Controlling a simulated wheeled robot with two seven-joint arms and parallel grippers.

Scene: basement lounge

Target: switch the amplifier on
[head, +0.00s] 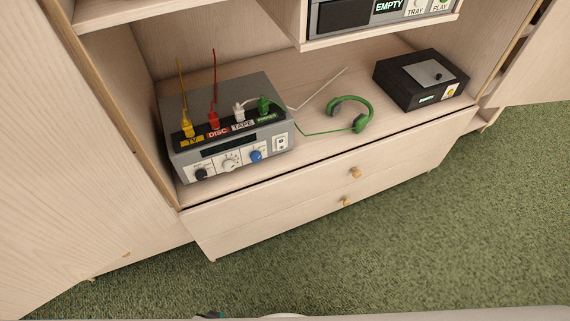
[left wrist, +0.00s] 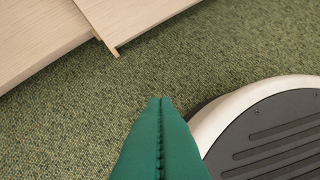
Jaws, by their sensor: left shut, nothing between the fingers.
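The amplifier (head: 262,92) is a grey box at the left of the open cabinet shelf. Its front has a dark display strip, a black knob (head: 202,174), a white dial (head: 230,161), a blue knob (head: 256,155) and a small white switch (head: 281,142) at the right end. Yellow, red, white and green plugs stand in labelled sockets on its top. My left gripper (left wrist: 160,101) has green fingers, shut and empty, above the carpet in the left wrist view. My right gripper is out of view.
Green headphones (head: 363,121) lie right of the amplifier, and a black box with a grey lid plate (head: 400,88) stands farther right. A device reading EMPTY (head: 385,12) sits above. Drawers (head: 290,205) with knobs are below. Carpet (head: 400,250) in front is clear.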

